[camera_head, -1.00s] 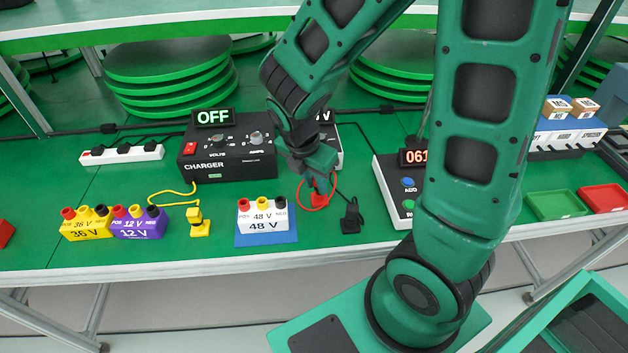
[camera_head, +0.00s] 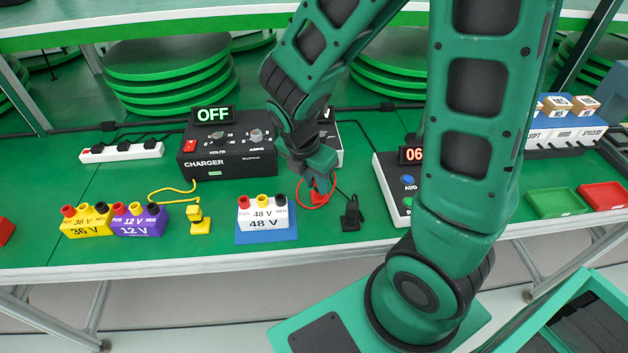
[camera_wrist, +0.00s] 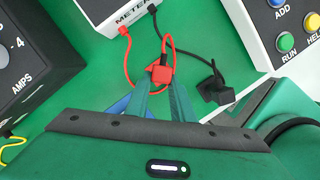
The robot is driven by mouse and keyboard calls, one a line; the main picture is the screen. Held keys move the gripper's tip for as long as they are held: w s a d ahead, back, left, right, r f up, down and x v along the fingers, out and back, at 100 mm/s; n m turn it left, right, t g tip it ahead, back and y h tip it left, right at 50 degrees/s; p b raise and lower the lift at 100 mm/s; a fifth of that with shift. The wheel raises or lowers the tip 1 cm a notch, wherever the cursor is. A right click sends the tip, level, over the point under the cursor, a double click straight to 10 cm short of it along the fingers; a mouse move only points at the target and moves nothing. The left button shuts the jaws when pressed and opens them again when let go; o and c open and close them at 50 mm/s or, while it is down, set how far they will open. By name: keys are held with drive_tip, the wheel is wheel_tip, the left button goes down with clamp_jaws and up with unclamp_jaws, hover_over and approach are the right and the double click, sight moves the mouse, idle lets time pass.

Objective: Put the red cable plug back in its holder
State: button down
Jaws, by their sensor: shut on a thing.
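My gripper (camera_head: 318,180) points down over the green bench, between the white 48 V block and the black plug. It is shut on the red cable plug (camera_head: 317,197), which also shows between the fingertips in the wrist view (camera_wrist: 161,73). The plug's red cable (camera_wrist: 127,62) loops back to the meter (camera_wrist: 130,12). I cannot make out a separate red holder under the plug, nor whether the plug touches one. The black plug (camera_head: 351,214) stands upright to the right, apart from my gripper; it also shows in the wrist view (camera_wrist: 215,88).
The white 48 V block (camera_head: 263,217) stands on a blue mat (camera_head: 265,239) to the left. Further left are a yellow plug (camera_head: 198,222), a purple 12 V block (camera_head: 139,224) and a yellow 36 V block (camera_head: 86,224). The charger (camera_head: 228,160) is behind; a button console (camera_head: 390,185) stands right.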

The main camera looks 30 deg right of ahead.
drive_tip(key=shift+f, duration=0.45)
idle(0.7)
drive_tip(key=c, duration=1.5)
unclamp_jaws()
drive_tip(key=shift+o, duration=0.2)
drive_tip(key=shift+r, duration=0.1)
wheel_tip(320, 180, up, 7)
drive_tip(key=shift+r, duration=0.15)
idle(0.3)
